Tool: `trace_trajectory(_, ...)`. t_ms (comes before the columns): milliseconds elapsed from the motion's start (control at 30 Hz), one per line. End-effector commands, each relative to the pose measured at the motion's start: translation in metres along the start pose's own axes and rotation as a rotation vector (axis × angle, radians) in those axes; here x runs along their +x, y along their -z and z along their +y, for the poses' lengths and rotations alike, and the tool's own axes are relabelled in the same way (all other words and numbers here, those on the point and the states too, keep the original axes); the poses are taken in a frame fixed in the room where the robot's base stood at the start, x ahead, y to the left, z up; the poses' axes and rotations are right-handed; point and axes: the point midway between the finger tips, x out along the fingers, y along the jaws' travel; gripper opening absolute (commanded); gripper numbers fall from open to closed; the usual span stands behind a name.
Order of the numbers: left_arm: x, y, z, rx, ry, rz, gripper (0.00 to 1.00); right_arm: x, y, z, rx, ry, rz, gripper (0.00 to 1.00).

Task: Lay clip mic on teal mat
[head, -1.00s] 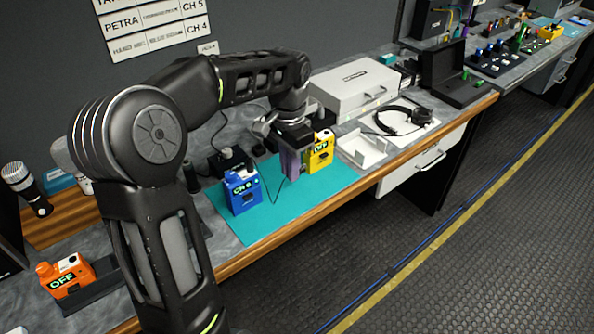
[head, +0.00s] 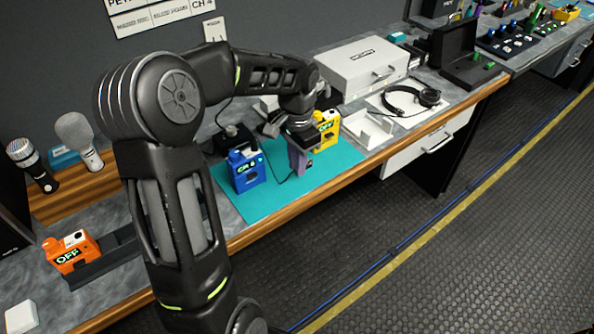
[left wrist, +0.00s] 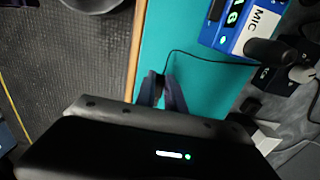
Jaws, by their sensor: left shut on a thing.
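The teal mat (head: 262,205) lies along the table's front edge and fills the middle of the left wrist view (left wrist: 188,38). A blue pack (head: 247,172) and a yellow pack (head: 325,132) stand on it. My left gripper (head: 301,168) is over the mat between the packs, fingers pointing down. In the left wrist view its fingers (left wrist: 162,92) are shut on the small dark clip mic (left wrist: 162,78), mostly hidden between them. A thin black cable runs from it to the blue pack (left wrist: 240,22). The gap between mic and mat is unclear. My right gripper is not in view.
An orange pack (head: 70,253) sits at the left. A white tray (head: 372,131), headphones (head: 412,100) and a grey case (head: 362,70) stand right of the mat. Two microphones (head: 78,138) (head: 32,163) stand at the back left. The mat's front part is clear.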

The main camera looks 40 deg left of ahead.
Motion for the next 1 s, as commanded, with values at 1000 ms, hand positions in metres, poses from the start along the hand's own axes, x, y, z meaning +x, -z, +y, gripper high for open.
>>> trace_trajectory(1000, 0.04, 0.0, 0.001, 0.0, -0.001, 0.0, 0.19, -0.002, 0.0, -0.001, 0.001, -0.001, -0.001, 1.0)
